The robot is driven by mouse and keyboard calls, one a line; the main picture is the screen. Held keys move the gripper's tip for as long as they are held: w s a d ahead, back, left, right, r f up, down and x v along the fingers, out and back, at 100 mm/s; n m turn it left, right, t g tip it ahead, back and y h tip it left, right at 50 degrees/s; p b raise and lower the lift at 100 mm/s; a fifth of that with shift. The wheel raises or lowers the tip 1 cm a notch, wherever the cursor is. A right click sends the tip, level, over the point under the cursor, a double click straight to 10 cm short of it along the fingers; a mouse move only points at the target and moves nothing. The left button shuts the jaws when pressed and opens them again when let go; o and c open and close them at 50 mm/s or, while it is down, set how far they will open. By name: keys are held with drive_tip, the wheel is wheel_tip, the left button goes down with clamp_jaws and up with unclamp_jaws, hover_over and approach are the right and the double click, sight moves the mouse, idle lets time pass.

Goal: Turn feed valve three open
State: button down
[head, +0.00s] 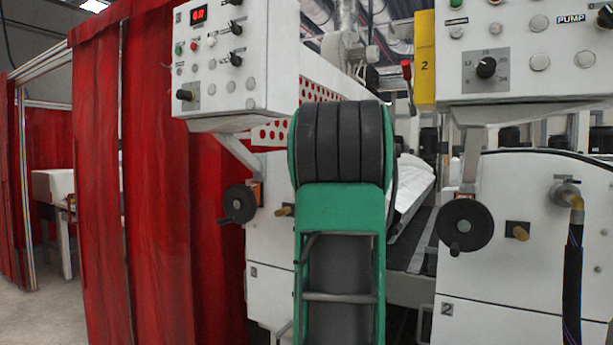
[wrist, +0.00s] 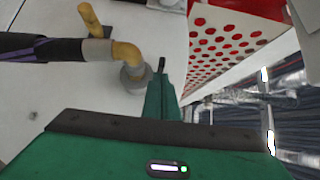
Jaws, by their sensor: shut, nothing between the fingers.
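In the wrist view, a brass valve lever (wrist: 90,18) sticks out from a white panel, with a yellow elbow pipe (wrist: 128,55) on a grey flange beside it. I see no label naming either one as three. My gripper (wrist: 161,66) is shut and empty, its dark tip just right of the flange in the picture; I cannot tell whether they touch. In the head view, brass valve handles show on the left panel (head: 285,210) and on the right panel (head: 517,230). My green and black arm hides part of the machine there, and my gripper is hidden.
A dark hose (wrist: 45,50) joins the elbow pipe. In the head view, black handwheels (head: 239,204) (head: 466,225) project from the panels, control boxes (head: 222,60) overhang, and red curtains (head: 155,170) hang left.

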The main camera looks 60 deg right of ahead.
drive_tip(key=shift+w+a+r, duration=0.15)
drive_tip(key=shift+w+a, duration=0.45)
drive_tip(key=shift+w, duration=0.25)
drive_tip(key=v, duration=1.1)
drive_tip(key=shift+s+a+f, duration=0.15)
drive_tip(key=shift+a+f, duration=0.05)
drive_tip(key=shift+a, duration=0.15)
